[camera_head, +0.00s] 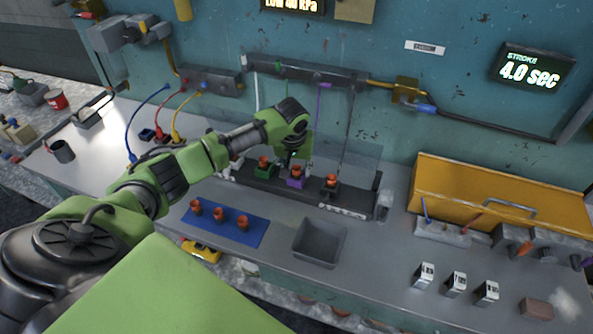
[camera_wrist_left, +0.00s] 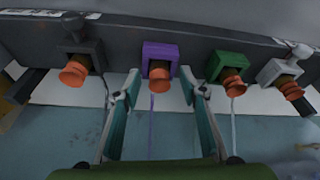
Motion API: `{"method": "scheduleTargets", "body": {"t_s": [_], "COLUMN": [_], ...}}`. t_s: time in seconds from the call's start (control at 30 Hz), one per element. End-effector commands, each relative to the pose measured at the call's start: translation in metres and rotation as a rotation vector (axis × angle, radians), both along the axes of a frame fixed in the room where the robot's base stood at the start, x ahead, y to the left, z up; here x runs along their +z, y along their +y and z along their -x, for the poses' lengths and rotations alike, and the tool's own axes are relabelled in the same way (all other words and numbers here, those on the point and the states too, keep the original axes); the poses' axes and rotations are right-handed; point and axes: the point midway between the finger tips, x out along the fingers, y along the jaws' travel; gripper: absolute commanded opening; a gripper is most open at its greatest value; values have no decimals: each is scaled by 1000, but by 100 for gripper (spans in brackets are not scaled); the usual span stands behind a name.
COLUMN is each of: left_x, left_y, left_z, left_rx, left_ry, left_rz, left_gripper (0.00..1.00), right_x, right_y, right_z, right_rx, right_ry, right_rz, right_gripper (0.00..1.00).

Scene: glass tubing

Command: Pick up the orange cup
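Several orange cups show. In the wrist view, one orange cup (camera_wrist_left: 160,77) sits in a purple holder (camera_wrist_left: 160,51), between the two spread fingers of my left gripper (camera_wrist_left: 166,88). Other orange cups sit in the black holder (camera_wrist_left: 80,48), the green holder (camera_wrist_left: 229,63) and the white holder (camera_wrist_left: 278,70). In the head view, my left gripper (camera_head: 290,152) is over the rack near the green and purple holders, its fingertips hard to make out. The purple holder's cup (camera_head: 297,170) shows there too. I cannot tell whether a finger touches it. My right gripper is not in view.
More orange cups (camera_head: 218,215) stand on a blue mat (camera_head: 230,231) in front of the rack. A grey bin (camera_head: 319,242) is right of the mat. A clear panel (camera_head: 350,160) stands behind the rack. A yellow box (camera_head: 500,196) is at the right.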

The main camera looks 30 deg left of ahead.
Motion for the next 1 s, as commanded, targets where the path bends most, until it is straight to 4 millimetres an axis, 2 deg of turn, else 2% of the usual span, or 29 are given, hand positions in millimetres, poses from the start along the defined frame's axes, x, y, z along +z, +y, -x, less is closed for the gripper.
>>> {"method": "scheduleTargets", "body": {"t_s": [0.17,0.2,0.33,0.77,0.87,1.0], "left_x": [-1,-1,-1,3,9,28], "left_y": [0,0,0,0,0,0], "left_z": [0,0,0,-1,-2,-2], "left_rx": [-1,-1,0,0,0,0], "left_ry": [-1,-1,-1,-2,-4,-6], "left_rz": [0,-1,0,0,1,1], "left_gripper": [38,36,4,4,4,4], "right_x": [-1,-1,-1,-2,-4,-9], "right_y": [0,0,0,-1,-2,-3], "right_z": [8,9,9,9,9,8], "right_rx": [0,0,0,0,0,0], "right_ry": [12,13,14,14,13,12], "right_rz": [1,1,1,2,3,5], "right_gripper": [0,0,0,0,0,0]}}
